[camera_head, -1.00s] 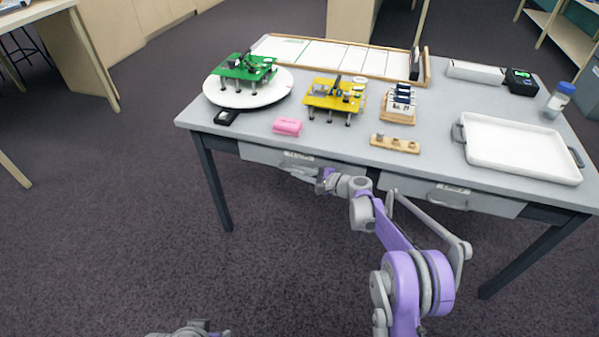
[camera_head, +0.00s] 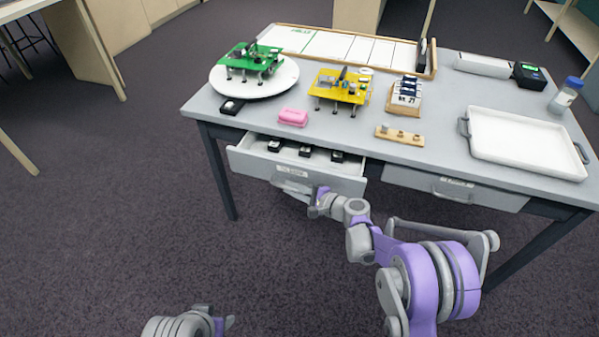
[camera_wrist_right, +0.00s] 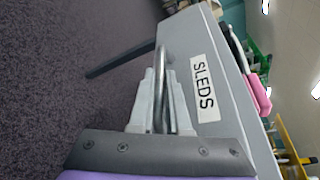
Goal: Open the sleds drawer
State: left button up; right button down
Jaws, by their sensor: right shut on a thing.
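The sleds drawer (camera_head: 345,183) is the left drawer under the grey table, and it stands partly pulled out. Several small black sleds (camera_head: 305,151) lie inside it. Its front carries a "SLEDS" label (camera_wrist_right: 205,88) in the right wrist view. My right gripper (camera_head: 312,203) is at the drawer's front and shut on the metal handle (camera_wrist_right: 160,75), which runs between its fingers in the right wrist view. My left gripper (camera_head: 222,324) is low at the bottom edge of the head view, away from the table; its fingers are too small to read.
The right drawer (camera_head: 485,197) is closed. On the grey table (camera_head: 440,110) stand a white turntable (camera_head: 285,78) with a green board, a yellow board (camera_head: 335,88), a pink block (camera_head: 293,117) and a white tray (camera_head: 525,140). The floor before the table is clear.

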jog(key=s+a+b, duration=0.1)
jog(key=s+a, duration=0.3)
jog(key=s, duration=0.9)
jog(key=shift+s+a, duration=0.2)
jog(key=shift+s, duration=0.2)
jog(key=c, duration=1.2)
grip_release()
jog(key=shift+o, duration=0.2)
jog(key=p+v, duration=0.1)
jog(key=v, duration=0.9)
jog(key=shift+s+d, duration=0.3)
